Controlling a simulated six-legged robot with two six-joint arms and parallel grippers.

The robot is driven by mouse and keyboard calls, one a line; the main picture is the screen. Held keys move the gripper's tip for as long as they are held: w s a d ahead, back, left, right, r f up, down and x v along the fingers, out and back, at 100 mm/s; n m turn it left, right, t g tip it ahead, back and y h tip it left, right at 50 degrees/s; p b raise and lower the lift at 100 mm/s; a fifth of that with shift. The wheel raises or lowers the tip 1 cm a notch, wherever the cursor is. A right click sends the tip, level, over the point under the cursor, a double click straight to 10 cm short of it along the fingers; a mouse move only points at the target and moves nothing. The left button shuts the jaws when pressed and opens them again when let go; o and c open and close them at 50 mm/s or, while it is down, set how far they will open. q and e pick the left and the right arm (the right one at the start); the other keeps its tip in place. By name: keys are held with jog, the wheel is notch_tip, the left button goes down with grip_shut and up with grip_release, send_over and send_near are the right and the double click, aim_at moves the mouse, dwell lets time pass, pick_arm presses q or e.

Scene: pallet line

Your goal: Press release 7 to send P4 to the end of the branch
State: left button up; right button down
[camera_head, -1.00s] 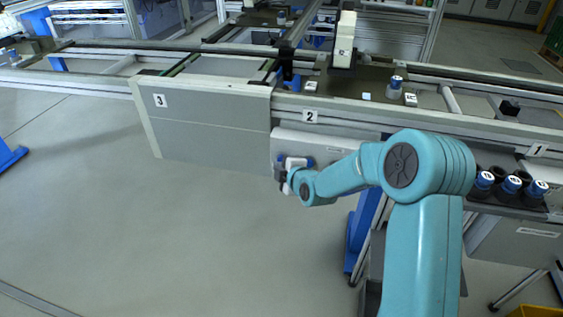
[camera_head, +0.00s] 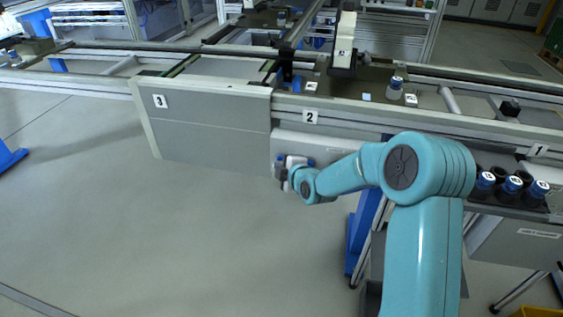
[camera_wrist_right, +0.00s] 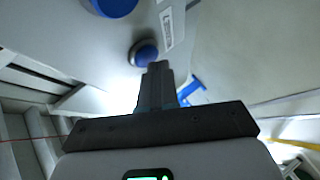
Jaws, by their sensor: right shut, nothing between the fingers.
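My right gripper (camera_head: 284,180) is at the front of a light grey box under the rail, below the number 2 plate. In the right wrist view its dark fingers (camera_wrist_right: 158,68) are shut and empty. Their tips are at or very near a blue round button (camera_wrist_right: 145,52); I cannot tell if they touch it. A second blue button (camera_wrist_right: 115,5) is cut off by the top edge. The labels are too small to read, so I cannot tell which is release 7. A dark pallet (camera_head: 362,80) lies on the line above; its name is not legible. My left gripper is not in view.
The number 3 panel (camera_head: 210,125) hangs to the left of the box. Several blue-capped cylinders (camera_head: 512,185) stand in a rack at the right. A blue leg (camera_head: 363,235) stands under the line. The floor (camera_head: 150,240) to the left is clear.

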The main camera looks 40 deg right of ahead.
jog(key=shift+d, duration=0.1)
dwell(0.5)
jog(key=shift+s+a+b, duration=0.35)
jog(key=shift+s+a, duration=0.15)
jog(key=shift+a, duration=0.15)
